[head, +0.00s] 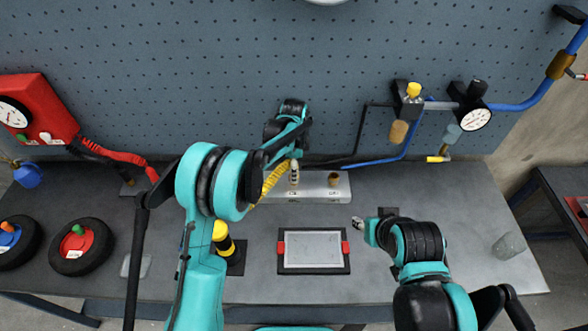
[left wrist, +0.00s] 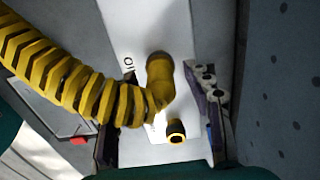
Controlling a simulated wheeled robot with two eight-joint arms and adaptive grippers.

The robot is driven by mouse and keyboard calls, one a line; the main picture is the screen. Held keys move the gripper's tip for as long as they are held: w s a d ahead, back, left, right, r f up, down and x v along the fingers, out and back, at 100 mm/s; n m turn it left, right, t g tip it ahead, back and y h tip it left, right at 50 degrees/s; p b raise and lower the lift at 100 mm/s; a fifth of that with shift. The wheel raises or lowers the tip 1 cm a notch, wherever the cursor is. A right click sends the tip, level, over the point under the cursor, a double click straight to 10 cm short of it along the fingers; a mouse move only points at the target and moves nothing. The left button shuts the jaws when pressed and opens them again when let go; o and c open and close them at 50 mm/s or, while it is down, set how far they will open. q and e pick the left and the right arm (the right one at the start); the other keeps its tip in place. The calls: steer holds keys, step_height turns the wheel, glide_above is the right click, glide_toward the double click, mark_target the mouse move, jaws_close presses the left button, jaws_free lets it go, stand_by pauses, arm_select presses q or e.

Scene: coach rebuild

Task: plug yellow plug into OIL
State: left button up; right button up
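The yellow plug (head: 294,172) stands upright at the left socket of the metal block (head: 312,187); whether it is fully seated I cannot tell. Its ribbed yellow hose (head: 268,184) runs down to the left. In the left wrist view, the hose (left wrist: 58,78) bends into the brownish-yellow plug (left wrist: 160,82) beside the partly covered OIL label (left wrist: 128,70). A ringed brass socket (left wrist: 177,132) shows lower down. My left gripper (head: 287,143) is above and behind the plug; its fingers stand apart. My right gripper (head: 358,223) hangs over the table, right of the framed panel; its fingertips are too small to judge.
A framed panel (head: 313,252) lies in front of the block. A black-and-yellow cylinder (head: 222,240) stands left of it. Two black wheels, one with a red hub (head: 80,247), are at the left. Gauges and pipes (head: 476,119) occupy the back right. The table's right front is mostly clear.

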arm_select(q)
step_height(320, 180, up, 12)
stand_by(0.6)
